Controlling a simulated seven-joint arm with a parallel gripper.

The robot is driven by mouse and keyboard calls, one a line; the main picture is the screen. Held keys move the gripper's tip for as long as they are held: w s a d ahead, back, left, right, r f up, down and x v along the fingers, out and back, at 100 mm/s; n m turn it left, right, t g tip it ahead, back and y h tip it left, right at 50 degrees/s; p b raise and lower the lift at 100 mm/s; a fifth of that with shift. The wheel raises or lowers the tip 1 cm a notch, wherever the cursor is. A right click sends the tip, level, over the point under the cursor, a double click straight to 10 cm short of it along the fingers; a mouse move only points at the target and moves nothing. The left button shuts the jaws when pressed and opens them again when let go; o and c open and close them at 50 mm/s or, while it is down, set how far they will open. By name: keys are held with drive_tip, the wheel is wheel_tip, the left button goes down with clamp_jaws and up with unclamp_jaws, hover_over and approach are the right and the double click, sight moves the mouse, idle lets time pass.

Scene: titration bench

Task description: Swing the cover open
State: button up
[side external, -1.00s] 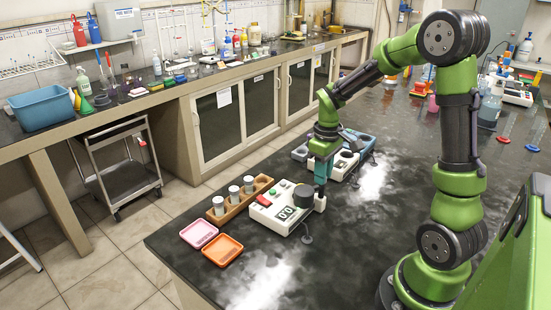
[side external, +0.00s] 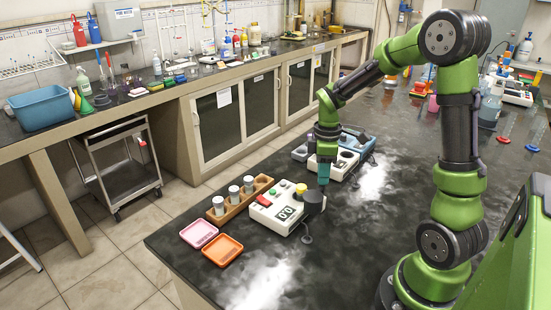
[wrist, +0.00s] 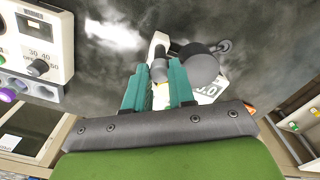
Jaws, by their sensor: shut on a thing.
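A white instrument (side external: 276,214) with a red switch and a digital display stands on the dark bench. It is partly visible in the wrist view, behind my fingers, with its display (wrist: 207,91). Its dark round cover (side external: 314,202) sits at the right end, off to the side of a yellow round part (side external: 301,188). In the wrist view the cover is a grey disc (wrist: 200,70) just beyond the fingertips. My gripper (side external: 323,184) is at the cover's edge, its teal fingers (wrist: 161,75) shut on the cover at a small dark knob; the exact contact is partly hidden.
A wooden rack (side external: 240,202) with several capped vials stands left of the instrument. A pink tray (side external: 198,234) and an orange tray (side external: 223,249) lie in front. Another white instrument (side external: 342,164) and a blue-grey one (side external: 358,142) stand behind my gripper.

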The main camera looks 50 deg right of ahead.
drive_tip(key=n, duration=1.1)
drive_tip(key=o, duration=1.4)
drive_tip(key=shift+r, duration=3.5)
